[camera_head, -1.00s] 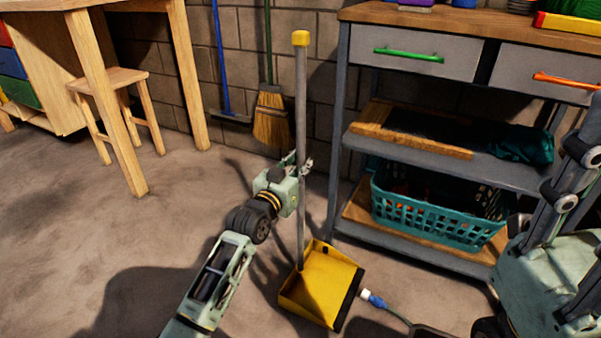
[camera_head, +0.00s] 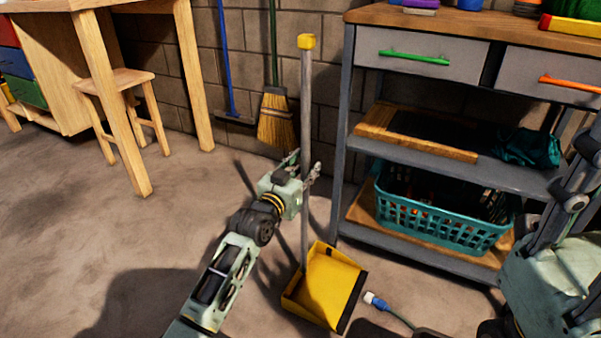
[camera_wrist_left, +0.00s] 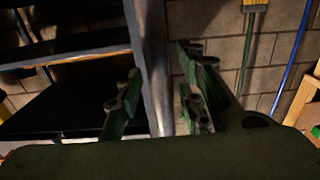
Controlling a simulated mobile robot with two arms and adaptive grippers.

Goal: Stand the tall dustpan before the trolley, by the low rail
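The tall dustpan stands on the floor, its yellow pan (camera_head: 330,285) in front of the trolley's left end and its grey handle (camera_head: 307,110) upright with a yellow cap. The trolley (camera_head: 345,120) has its low rail (camera_head: 425,252) at the bottom shelf, behind and right of the pan. My left gripper (camera_head: 307,162) has its fingers around the lower half of the handle, with a gap seen beside it. In the left wrist view the fingers (camera_wrist_left: 160,85) are apart, a grey pole (camera_wrist_left: 153,70) between them.
A blue-ended cable (camera_head: 375,300) lies right of the pan. A teal basket (camera_head: 440,215) sits on the bottom shelf. A broom (camera_head: 276,120) leans on the wall behind. A wooden stool (camera_head: 118,78) and table stand left. The left floor is clear.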

